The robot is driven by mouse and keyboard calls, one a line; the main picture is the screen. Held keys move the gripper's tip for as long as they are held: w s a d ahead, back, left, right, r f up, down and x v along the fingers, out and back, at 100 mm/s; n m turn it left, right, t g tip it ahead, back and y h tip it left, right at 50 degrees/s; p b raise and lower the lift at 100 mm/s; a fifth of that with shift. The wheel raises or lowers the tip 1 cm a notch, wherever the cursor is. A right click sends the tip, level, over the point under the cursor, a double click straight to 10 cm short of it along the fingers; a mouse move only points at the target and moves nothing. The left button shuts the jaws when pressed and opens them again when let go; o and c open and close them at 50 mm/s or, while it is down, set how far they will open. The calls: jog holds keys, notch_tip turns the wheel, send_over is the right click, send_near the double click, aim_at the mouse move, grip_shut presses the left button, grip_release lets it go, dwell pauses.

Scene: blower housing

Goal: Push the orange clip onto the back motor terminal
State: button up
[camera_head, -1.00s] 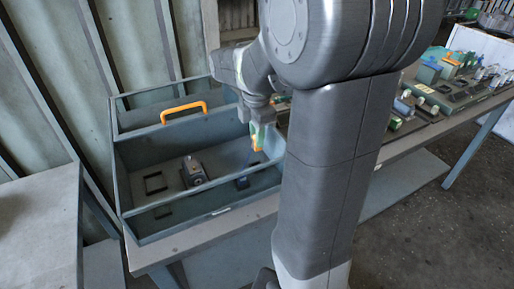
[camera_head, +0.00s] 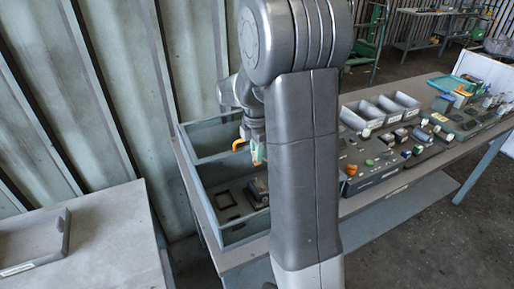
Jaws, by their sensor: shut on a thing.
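The blower housing is a grey-blue open box (camera_head: 236,237) on the bench, partly hidden behind my arm. An orange handle (camera_head: 239,145) stands on its inner divider. A dark block, probably the motor (camera_head: 257,189), sits on the box floor beside my arm; its terminals are too small to make out. My gripper (camera_head: 257,152) is above the box, pointing down, shut on a small orange and green piece that looks like the orange clip (camera_head: 261,154). The clip is apart from the block, higher up. The fingertips are partly hidden by my arm.
A square black frame (camera_head: 227,199) lies on the box floor. Right of my arm, the bench holds a control panel (camera_head: 366,165), grey bins (camera_head: 383,108) and several small parts. Another table with a grey tray (camera_head: 32,243) stands at left. Ribbed wall panels are close behind.

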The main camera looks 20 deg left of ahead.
jog(key=shift+a+f, duration=0.15)
jog(key=shift+f, duration=0.05)
jog(key=shift+f+b, duration=2.2)
jog(key=shift+f, duration=0.55)
jog(key=shift+f+b, duration=0.65)
jog(key=shift+f, duration=0.45)
jog(key=o, duration=0.9)
jog(key=shift+c, duration=0.2)
notch_tip(320, 180, up, 14)
jog(key=shift+f+b, duration=0.1)
jog(key=shift+b, duration=0.35)
